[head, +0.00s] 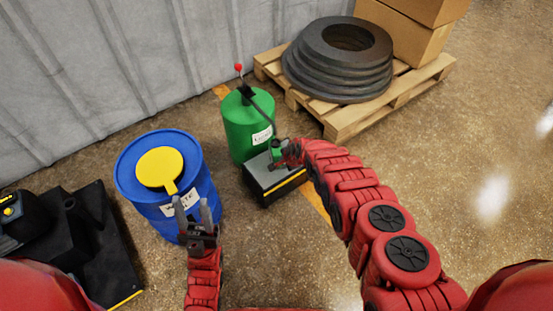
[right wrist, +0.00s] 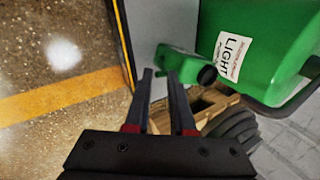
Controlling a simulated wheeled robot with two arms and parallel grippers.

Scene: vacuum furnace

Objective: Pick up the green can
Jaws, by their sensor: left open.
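A small green can (head: 277,157) with a dark round end sits on a grey-topped box (head: 266,182). It also shows in the right wrist view (right wrist: 180,63), just beyond my right gripper's tips. My right gripper (right wrist: 160,77) is open, its two dark fingers apart with nothing visible between them. Its right fingertip is close to the can; I cannot tell whether they touch. In the head view, the wrist partly hides this spot. My left gripper (head: 193,205) is open and empty in front of the blue drum.
A large green drum (head: 243,128) with a hose and red-tipped lever stands directly behind the box. A blue drum (head: 195,190) with a yellow lid stands left. A wooden pallet (head: 352,122) holds black rings (head: 310,80) and cartons. Black equipment (head: 90,235) lies far left. Floor at right is clear.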

